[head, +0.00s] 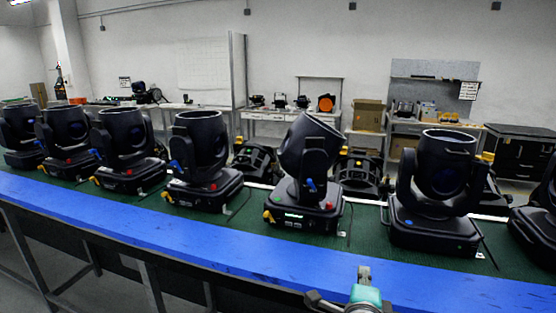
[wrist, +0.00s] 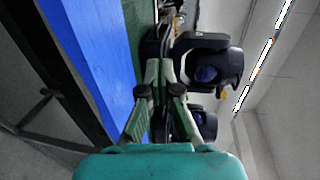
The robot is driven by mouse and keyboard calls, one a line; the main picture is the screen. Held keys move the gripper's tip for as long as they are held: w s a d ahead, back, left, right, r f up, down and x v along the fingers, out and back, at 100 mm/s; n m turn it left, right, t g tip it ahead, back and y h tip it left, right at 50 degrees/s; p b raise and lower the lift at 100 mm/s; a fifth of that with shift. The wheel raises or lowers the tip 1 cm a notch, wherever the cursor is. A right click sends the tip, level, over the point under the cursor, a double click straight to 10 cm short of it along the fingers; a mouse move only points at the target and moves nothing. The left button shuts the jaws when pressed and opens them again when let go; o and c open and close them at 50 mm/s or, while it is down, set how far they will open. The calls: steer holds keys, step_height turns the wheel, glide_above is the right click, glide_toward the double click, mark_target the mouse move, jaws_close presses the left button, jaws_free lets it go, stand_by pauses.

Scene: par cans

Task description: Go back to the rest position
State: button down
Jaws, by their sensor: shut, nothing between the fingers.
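My gripper (head: 364,273) shows at the bottom of the head view, in front of the blue bench edge. In the wrist view its two fingers (wrist: 159,72) are together with nothing held between them. A row of black par cans stands on the green bench top. The nearest are a tilted one (head: 307,160) left of my gripper and an upright one (head: 444,170) to its right. In the wrist view a black par can (wrist: 208,65) lies beyond the fingertips, apart from them as far as I can tell.
The blue front edge (head: 150,222) of the bench runs across the head view. Its dark frame and legs stand below, with grey floor (wrist: 60,150) beside them. More par cans (head: 198,150) line the bench. Cardboard boxes (head: 368,115) and worktables stand behind.

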steer(key=s+f+n+y, duration=0.4)
steer(key=s+f+n, duration=0.8)
steer(key=s+f, duration=0.7)
steer(key=s+n+y, duration=0.1)
steer(key=s+n, duration=0.8)
steer(key=s, duration=1.7)
steer(key=shift+s+f+n, duration=0.3)
steer(key=shift+s+f, duration=0.1)
steer(key=shift+f, duration=0.05)
steer(key=shift+w+d, duration=0.1)
